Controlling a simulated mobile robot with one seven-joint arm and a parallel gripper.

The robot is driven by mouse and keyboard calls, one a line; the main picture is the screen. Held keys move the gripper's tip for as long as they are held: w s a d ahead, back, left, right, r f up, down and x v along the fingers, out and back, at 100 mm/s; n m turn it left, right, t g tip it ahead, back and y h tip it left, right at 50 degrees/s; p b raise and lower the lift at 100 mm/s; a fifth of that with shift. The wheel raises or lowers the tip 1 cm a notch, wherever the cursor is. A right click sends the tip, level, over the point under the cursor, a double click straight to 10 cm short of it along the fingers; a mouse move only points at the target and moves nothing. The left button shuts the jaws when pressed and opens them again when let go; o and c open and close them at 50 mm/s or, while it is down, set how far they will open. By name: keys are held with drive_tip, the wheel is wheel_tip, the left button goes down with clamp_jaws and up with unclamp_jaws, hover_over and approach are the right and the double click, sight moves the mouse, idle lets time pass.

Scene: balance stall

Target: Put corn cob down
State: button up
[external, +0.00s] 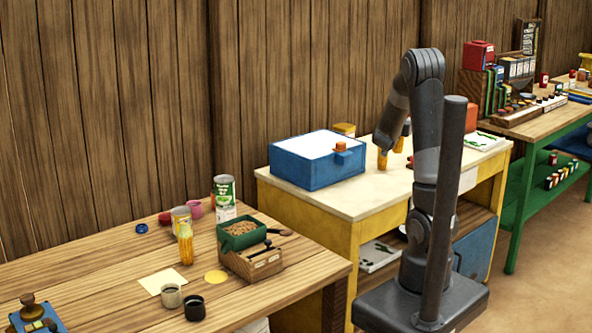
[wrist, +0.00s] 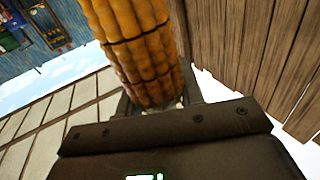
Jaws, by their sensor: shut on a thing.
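A yellow-orange corn cob (wrist: 135,45) fills the top middle of the wrist view, its rows of kernels close to the camera. My gripper (wrist: 158,103) is shut on the cob near its lower end in that view. In the external view my gripper (external: 385,145) points down over the yellow table (external: 318,203), with the small orange cob (external: 382,161) below it. I cannot tell whether the cob touches the table top. Another upright corn-like thing (external: 185,245) stands on the wooden table at left.
A blue box (external: 312,172) with a white top stands left of my gripper, with a yellow jar (external: 345,130) behind it. The yellow table's front left top is clear.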

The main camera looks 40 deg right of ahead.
drive_tip(key=w+a+f, duration=0.2)
drive_tip(key=w+f, duration=0.2)
drive_tip(key=f, duration=0.4)
drive_tip(key=w+a+f, duration=0.2)
drive_tip(key=w+f, duration=0.3)
drive_tip(key=f, duration=0.3)
drive_tip(key=shift+a, duration=0.3)
drive_tip(key=shift+f, duration=0.2)
drive_tip(key=o, duration=1)
